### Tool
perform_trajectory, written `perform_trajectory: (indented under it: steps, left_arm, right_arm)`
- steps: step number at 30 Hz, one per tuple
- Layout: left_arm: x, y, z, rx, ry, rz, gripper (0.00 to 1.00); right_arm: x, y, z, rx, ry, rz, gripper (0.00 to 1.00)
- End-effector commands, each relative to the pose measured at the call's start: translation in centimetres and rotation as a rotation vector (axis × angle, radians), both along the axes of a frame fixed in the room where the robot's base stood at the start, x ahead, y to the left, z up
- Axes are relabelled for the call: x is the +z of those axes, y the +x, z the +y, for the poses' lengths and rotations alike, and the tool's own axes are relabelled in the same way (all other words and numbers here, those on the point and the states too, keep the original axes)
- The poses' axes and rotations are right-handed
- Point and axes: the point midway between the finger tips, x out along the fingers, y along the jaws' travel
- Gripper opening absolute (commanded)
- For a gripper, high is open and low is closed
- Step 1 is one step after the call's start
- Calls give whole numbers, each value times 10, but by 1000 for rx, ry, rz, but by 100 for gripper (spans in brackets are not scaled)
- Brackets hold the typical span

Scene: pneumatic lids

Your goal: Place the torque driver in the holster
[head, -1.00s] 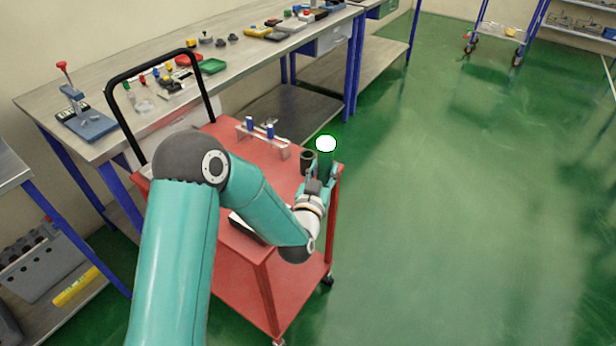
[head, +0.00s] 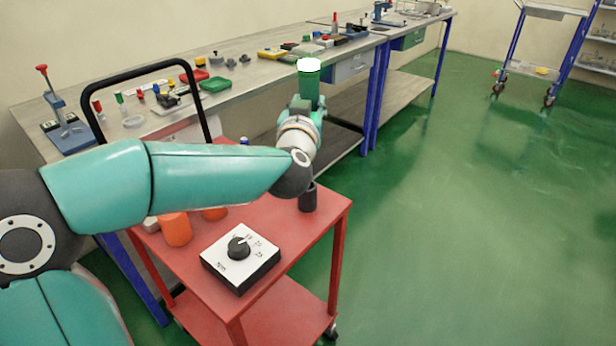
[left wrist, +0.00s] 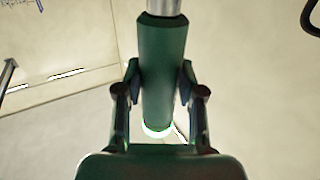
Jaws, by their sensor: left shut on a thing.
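The torque driver (head: 308,88) is a green cylinder with a white end, held upright with the white end up in the head view. My left gripper (head: 304,106) is shut on its green body, high above the red cart. In the left wrist view the driver (left wrist: 163,60) stands between the two fingers (left wrist: 160,98), with a silver shaft at the top of the picture. A dark upright cup (head: 308,198), which looks like the holster, stands on the cart below the gripper. My wrist hides part of the area behind it. My right gripper is not in view.
The red cart (head: 325,222) carries a black-and-white dial box (head: 240,262) and orange cylinders (head: 176,229) beside my arm. Its black handle (head: 130,75) rises at the left. A workbench (head: 235,72) with tools runs behind.

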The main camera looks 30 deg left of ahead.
Motion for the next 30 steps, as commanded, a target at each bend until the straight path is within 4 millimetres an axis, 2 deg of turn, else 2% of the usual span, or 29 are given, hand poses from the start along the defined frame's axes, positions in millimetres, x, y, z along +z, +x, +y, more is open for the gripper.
perform_trajectory:
  steps: [1,3,9,13,20,27,30]
  left_arm:
    - [-18,-1,2,4,3,1,0]
    - [-36,-1,2,4,3,1,0]
    - [-80,-2,4,8,4,0,0]
    - [-95,-2,4,8,2,-4,0]
    - [-108,-2,4,7,1,-5,0]
    - [-140,-2,4,8,1,-3,0]
    - [-143,-2,4,8,2,-6,0]
  right_arm:
    - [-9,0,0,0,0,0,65]
    - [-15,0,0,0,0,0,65]
    - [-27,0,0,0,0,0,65]
    - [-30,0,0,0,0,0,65]
    - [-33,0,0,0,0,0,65]
    - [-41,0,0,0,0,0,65]
    - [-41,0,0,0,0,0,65]
